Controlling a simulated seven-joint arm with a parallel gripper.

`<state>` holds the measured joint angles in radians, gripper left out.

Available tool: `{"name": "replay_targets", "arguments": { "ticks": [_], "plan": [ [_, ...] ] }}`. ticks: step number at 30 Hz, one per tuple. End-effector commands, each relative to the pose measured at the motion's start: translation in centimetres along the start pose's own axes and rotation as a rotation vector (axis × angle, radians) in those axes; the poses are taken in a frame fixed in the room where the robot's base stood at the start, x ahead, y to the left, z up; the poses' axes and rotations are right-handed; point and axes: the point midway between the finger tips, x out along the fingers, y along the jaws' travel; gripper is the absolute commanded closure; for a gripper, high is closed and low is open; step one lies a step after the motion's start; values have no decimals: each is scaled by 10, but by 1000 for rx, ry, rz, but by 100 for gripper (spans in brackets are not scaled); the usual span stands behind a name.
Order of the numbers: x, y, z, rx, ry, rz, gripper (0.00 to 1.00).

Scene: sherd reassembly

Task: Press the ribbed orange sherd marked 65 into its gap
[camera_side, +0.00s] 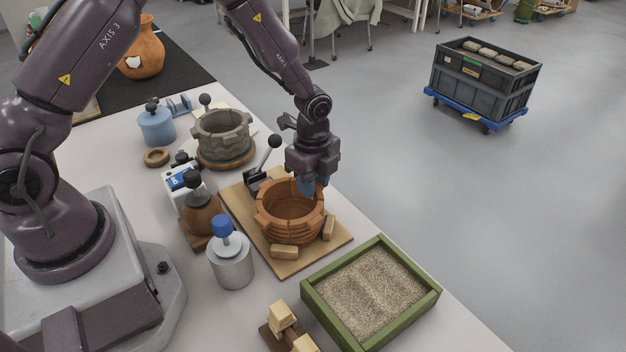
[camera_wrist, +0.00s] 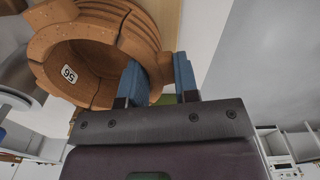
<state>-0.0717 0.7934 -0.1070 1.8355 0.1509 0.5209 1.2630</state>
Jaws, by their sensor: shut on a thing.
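The ribbed orange pot (camera_side: 290,222) stands on a wooden board, with an uneven, stepped rim. My gripper (camera_side: 308,188) points down at the pot's far right rim. In the wrist view my gripper (camera_wrist: 160,80) has its two blue fingers on either side of a piece of orange ribbed wall (camera_wrist: 157,72), shut on it. This piece is in line with the pot wall; whether it is fully seated is hidden by the fingers. A white number label (camera_wrist: 69,73) shows inside the pot, turned round, and I cannot read it surely.
Wooden blocks (camera_side: 285,251) and a black clamp (camera_side: 258,180) sit around the pot on the board (camera_side: 328,245). A green sand tray (camera_side: 318,307) stands in front right. A grey pot (camera_side: 222,137), a brown vessel and a blue-topped canister (camera_side: 231,262) crowd the left.

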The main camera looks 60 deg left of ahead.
Motion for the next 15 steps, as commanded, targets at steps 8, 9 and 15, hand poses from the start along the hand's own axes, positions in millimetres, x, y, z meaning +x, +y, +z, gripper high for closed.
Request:
{"name": "replay_targets", "arguments": {
  "ticks": [8, 9, 15],
  "plan": [
    [1, 0, 0, 0, 0, 1, 88],
    [1, 0, 0, 0, 0, 1, 88],
    [1, 1, 0, 0, 0, 1, 42]
  ]
}}
